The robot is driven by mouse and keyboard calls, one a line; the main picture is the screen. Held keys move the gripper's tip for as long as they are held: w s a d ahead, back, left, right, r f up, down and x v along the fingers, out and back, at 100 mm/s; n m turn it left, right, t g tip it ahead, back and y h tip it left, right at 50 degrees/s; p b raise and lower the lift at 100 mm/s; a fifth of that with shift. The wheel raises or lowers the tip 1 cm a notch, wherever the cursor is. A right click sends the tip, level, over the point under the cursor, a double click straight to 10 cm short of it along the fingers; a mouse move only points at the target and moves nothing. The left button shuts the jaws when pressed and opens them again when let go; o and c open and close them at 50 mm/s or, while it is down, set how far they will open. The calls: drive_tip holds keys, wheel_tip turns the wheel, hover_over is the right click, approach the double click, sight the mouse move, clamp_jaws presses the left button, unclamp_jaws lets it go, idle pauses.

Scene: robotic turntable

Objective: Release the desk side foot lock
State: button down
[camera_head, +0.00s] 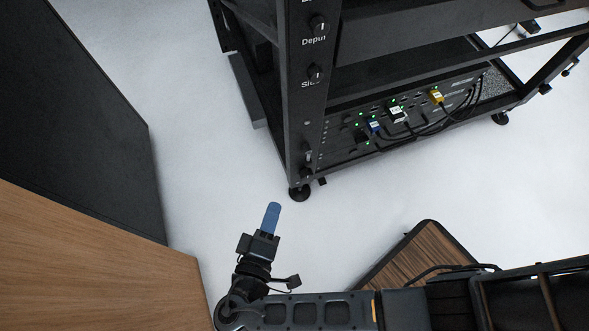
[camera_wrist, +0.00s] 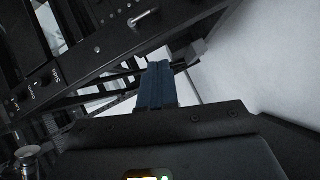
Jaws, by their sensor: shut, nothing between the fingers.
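The black rack (camera_head: 303,100) stands on the white floor in the head view. Its near corner post rests on a round black foot (camera_head: 299,194), with a small dark tab (camera_head: 322,181) just to the right. Another foot (camera_head: 501,118) shows at the far right corner. I cannot tell which part is the foot lock or its state. My gripper (camera_head: 273,208) is shut and empty, its blue fingers slightly left of and below the near foot in the picture, apart from it. In the wrist view, my blue fingers (camera_wrist: 157,85) point towards dark rack parts.
A wooden surface (camera_head: 95,265) and dark panel (camera_head: 85,120) stand on the left. The rack's lower shelf holds a unit with cables and green lights (camera_head: 398,115). Knobs (camera_head: 316,73) line the post. White floor (camera_head: 205,140) is clear between the panel and rack.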

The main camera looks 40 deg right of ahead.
drive_tip(key=b, duration=0.3)
approach(307, 155)
drive_tip(key=w+d+f, duration=0.4)
drive_tip(key=w+f, duration=0.1)
drive_tip(key=f, duration=0.1)
drive_tip(key=shift+d, duration=0.2)
